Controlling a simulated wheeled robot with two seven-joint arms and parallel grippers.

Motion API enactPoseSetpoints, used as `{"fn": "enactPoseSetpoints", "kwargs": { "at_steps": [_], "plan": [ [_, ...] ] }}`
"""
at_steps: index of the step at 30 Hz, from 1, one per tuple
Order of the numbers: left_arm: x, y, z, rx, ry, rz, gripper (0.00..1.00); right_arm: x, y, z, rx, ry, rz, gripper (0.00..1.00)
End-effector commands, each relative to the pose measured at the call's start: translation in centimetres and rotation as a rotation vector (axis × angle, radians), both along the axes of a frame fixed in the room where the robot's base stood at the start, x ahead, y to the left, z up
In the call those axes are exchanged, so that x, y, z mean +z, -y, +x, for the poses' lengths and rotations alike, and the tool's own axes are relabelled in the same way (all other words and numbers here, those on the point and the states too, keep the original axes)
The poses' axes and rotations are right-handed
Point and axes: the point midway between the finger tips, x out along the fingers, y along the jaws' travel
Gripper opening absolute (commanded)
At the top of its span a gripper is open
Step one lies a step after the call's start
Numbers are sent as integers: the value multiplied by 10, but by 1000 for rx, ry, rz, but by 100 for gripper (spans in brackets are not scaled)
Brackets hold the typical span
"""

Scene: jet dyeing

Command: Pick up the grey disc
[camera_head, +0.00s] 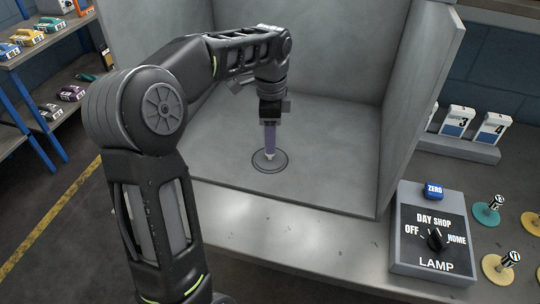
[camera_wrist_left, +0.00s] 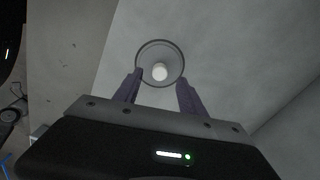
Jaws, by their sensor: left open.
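The grey disc (camera_head: 258,163) lies flat on the floor of the grey booth, with a dark rim and a small pale knob at its middle. It also shows in the left wrist view (camera_wrist_left: 160,51), with the white knob (camera_wrist_left: 160,72) between the two purple fingers in the picture. My left gripper (camera_head: 270,150) points down over the disc and hides part of it. In the left wrist view, my left gripper (camera_wrist_left: 160,82) is open, with its fingers apart on either side of the knob. I cannot tell whether the fingertips are level with the knob. My right gripper is not in view.
The booth's grey walls (camera_head: 418,110) stand behind and at the sides. A lamp control box (camera_head: 434,225) stands at the right, near a teal disc (camera_head: 486,217) and yellow discs (camera_head: 497,269). A rack with numbered cards (camera_head: 458,143) is behind them. The booth floor around the disc is clear.

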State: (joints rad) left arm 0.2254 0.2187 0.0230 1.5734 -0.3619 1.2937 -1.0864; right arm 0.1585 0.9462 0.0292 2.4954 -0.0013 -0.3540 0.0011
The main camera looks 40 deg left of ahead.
Motion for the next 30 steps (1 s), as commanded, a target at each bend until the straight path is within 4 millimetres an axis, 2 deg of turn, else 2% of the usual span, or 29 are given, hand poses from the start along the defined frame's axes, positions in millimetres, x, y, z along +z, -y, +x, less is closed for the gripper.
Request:
{"fn": "enactPoseSetpoints", "kwargs": {
  "at_steps": [10, 29, 30],
  "plan": [
    [-44, 0, -1, 0, -2, 0, 48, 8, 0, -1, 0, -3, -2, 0],
    [-47, 0, -1, 0, 0, 0, 48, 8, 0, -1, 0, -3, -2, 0],
    [-47, 0, -1, 0, 0, 0, 46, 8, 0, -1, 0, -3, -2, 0]
  ]
}}
